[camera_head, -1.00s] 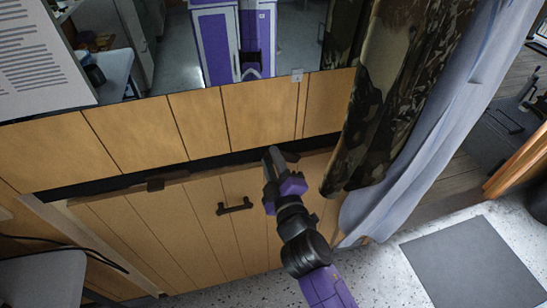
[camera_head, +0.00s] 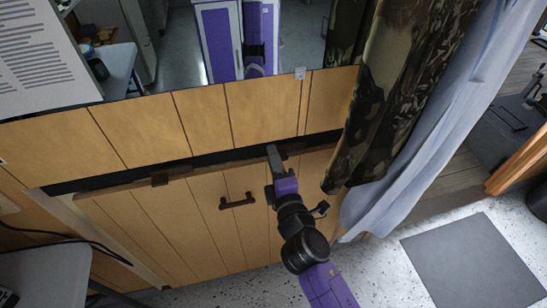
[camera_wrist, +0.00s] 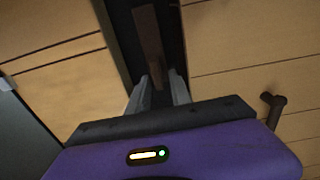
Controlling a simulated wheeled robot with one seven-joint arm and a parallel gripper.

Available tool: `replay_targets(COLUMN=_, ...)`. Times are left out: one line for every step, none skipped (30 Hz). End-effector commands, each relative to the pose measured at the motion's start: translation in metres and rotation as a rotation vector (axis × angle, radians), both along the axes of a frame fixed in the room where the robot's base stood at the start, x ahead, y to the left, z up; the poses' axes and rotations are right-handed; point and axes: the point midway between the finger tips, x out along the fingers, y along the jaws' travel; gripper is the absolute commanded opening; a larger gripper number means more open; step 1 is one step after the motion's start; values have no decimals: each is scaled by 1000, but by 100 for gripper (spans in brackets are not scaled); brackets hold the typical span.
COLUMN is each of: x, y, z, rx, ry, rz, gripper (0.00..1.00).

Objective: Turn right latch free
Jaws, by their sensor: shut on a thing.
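The right latch is a narrow brown strip (camera_wrist: 148,42) at the dark gap above the wooden panel (camera_head: 190,225). In the wrist view it appears to lie lengthwise along the gap, and its near end sits between my two fingers. My gripper (camera_head: 273,153) is shut on it, and the wrist view shows the fingers (camera_wrist: 160,88) one on each side. In the head view the fingers mostly hide the latch. The left latch (camera_head: 160,179) is a small dark brown block at the panel's top edge.
A dark bar handle (camera_head: 237,202) stands out from the panel, left of my gripper; it also shows in the wrist view (camera_wrist: 272,108). A camouflage curtain (camera_head: 375,110) and a grey curtain (camera_head: 440,130) hang close on the right. A mirror (camera_head: 285,35) is above. A grey mat (camera_head: 470,262) lies on the floor.

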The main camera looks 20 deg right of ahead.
Motion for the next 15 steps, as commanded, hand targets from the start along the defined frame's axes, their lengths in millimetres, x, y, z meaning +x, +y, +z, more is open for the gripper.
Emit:
replay_targets(x=-1, y=1, z=-2, rx=-7, ry=3, rz=2, gripper=0)
replay_targets(x=-1, y=1, z=-2, rx=-9, ry=3, rz=2, gripper=0)
replay_targets(x=-1, y=1, z=-2, rx=-9, ry=3, rz=2, gripper=0)
replay_targets(x=-1, y=1, z=-2, rx=-10, ry=3, rz=2, gripper=0)
replay_targets(x=-1, y=1, z=-2, rx=-10, ry=3, rz=2, gripper=0)
replay_targets(x=-1, y=1, z=-2, rx=-10, ry=3, rz=2, gripper=0)
replay_targets(x=-1, y=1, z=-2, rx=-10, ry=3, rz=2, gripper=0)
replay_targets(x=-1, y=1, z=-2, rx=-10, ry=3, rz=2, gripper=0)
replay_targets(x=-1, y=1, z=-2, rx=-10, ry=3, rz=2, gripper=0)
replay_targets(x=-1, y=1, z=-2, rx=-10, ry=3, rz=2, gripper=0)
replay_targets(x=-1, y=1, z=-3, rx=-10, ry=3, rz=2, gripper=0)
replay_targets(x=-1, y=1, z=-3, rx=-10, ry=4, rz=2, gripper=31)
replay_targets(x=-1, y=1, z=-3, rx=-9, ry=3, rz=2, gripper=32)
replay_targets(x=-1, y=1, z=-2, rx=-9, ry=3, rz=2, gripper=32)
replay_targets(x=-1, y=1, z=-2, rx=-9, ry=3, rz=2, gripper=32)
